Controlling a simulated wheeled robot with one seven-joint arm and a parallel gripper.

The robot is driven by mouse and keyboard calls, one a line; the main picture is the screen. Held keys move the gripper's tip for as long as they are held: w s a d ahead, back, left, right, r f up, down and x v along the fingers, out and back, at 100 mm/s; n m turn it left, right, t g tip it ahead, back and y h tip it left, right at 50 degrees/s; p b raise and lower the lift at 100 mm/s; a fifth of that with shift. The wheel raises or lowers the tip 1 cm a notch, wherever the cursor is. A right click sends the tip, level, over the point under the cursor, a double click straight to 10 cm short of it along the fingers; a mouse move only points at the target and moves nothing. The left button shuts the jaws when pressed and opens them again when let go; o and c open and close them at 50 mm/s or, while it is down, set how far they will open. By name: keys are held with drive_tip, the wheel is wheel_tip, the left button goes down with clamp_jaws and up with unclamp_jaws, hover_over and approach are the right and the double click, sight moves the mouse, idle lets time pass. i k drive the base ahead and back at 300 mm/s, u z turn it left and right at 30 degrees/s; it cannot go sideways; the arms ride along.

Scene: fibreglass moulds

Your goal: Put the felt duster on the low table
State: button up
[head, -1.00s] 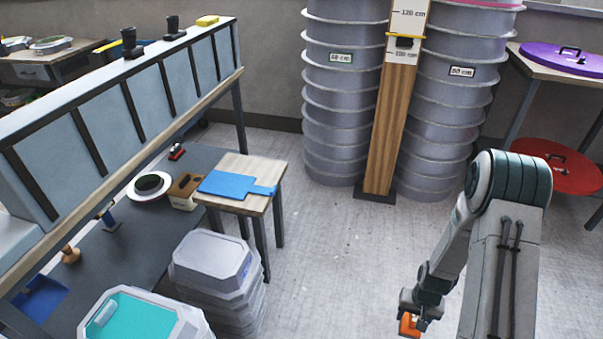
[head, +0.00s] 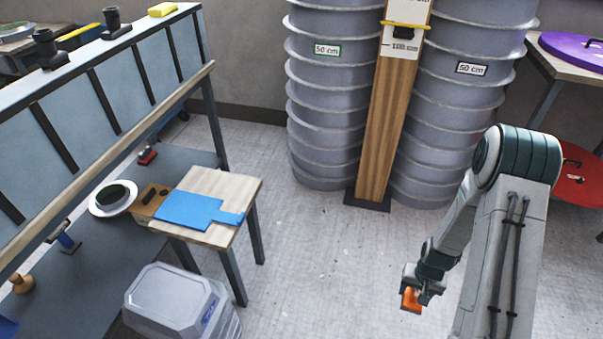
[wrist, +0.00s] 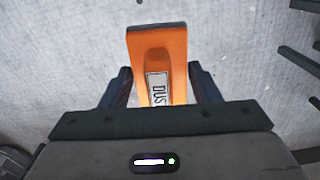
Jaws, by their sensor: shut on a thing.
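An orange felt duster (wrist: 172,48) with a dark edge and a label starting "DUS" is between the two fingers of my gripper (wrist: 165,88) in the wrist view. My gripper is shut on it. In the head view the orange duster (head: 411,300) hangs at my gripper (head: 420,295) above the grey floor, at the lower right. A small wooden-topped table (head: 208,182) stands left of centre, well to the left of my gripper. A blue paddle-shaped board (head: 190,211) lies on that table top.
Lidded grey tubs (head: 175,298) are stacked in front of the table. A long bench (head: 95,265) runs along the left. Tall ribbed grey columns (head: 325,110) and a wooden measuring post (head: 385,130) stand behind. Open floor lies between my gripper and the table.

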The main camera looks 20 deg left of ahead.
sight(230, 186)
drive_tip(key=i, duration=2.45)
drive_tip(key=u, duration=2.55)
